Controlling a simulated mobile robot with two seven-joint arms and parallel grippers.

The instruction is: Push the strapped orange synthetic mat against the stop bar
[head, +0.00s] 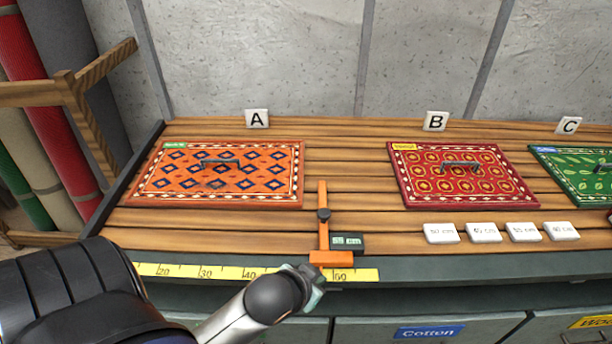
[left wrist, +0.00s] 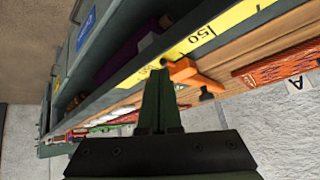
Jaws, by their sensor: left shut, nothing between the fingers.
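The orange mat (head: 165,186) with blue diamonds, a green label and a dark strap handle (head: 220,162) lies flat below sign A. The orange stop bar (head: 323,200) stands just right of it, with a narrow gap between them. The bar's orange base sits at the front edge over the yellow ruler. My left gripper (head: 312,287) is below the base, in front of the table edge, apart from the mat. In the left wrist view its fingers (left wrist: 160,85) are shut and empty, near the stop bar (left wrist: 188,74); part of the mat (left wrist: 285,68) shows at right. My right gripper is not visible.
A small display reading 55 cm (head: 347,242) sits beside the bar. A red mat (head: 400,182) and a green mat (head: 560,172) lie to the right. Several white length tiles (head: 441,233) line the front. Rolled rugs and a wooden rack (head: 85,115) stand at left.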

